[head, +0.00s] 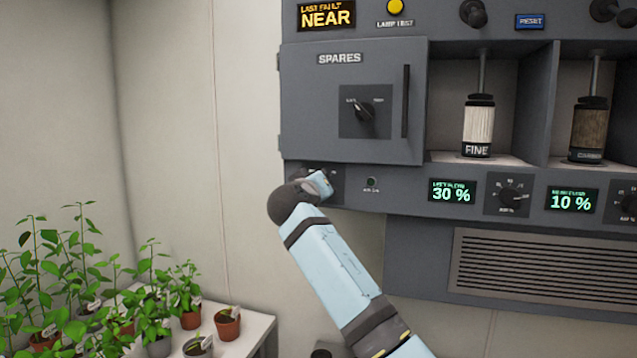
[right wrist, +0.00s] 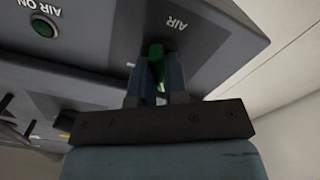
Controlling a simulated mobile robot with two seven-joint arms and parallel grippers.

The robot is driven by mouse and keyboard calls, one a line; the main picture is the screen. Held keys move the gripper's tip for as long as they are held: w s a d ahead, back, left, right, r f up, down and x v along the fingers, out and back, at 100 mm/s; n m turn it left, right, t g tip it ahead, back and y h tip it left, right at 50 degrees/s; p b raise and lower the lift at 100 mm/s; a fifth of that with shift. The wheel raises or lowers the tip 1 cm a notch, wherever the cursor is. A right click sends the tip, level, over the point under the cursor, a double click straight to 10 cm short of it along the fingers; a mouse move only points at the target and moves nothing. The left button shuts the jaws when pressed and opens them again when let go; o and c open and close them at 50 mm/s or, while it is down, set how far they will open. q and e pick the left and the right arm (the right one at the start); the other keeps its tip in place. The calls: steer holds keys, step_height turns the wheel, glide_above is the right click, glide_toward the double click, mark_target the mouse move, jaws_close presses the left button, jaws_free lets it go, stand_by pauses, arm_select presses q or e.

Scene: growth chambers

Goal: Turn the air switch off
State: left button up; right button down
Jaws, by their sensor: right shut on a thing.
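The air switch (right wrist: 156,52) is a green lever under the label "AIR" on the grey panel in the right wrist view. My right gripper (right wrist: 155,72) is shut on it, one finger on either side. The fingers hide part of the lever, so its exact position is hard to tell. In the head view my light blue right arm reaches up to the panel's lower left corner and covers the switch. The "AIR ON" lamp (right wrist: 42,27) is dark green beside the switch; it also shows in the head view (head: 371,182). My left gripper is not in view.
Above the switch is the closed "SPARES" door (head: 310,110) with a knob (head: 364,112). To the right are a "30 %" display (head: 452,192), a dial (head: 508,195) and the FINE cartridge (head: 478,125). Potted plants (head: 228,322) stand on a bench at lower left.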

steer(key=shift+n+p, duration=0.4)
steer(key=shift+n, duration=0.7)
steer(key=shift+f, duration=0.1)
steer(key=c, duration=1.1)
jaws_free()
steer(key=shift+c, duration=0.2)
steer(key=b+v, duration=0.3)
steer(key=v, duration=1.1)
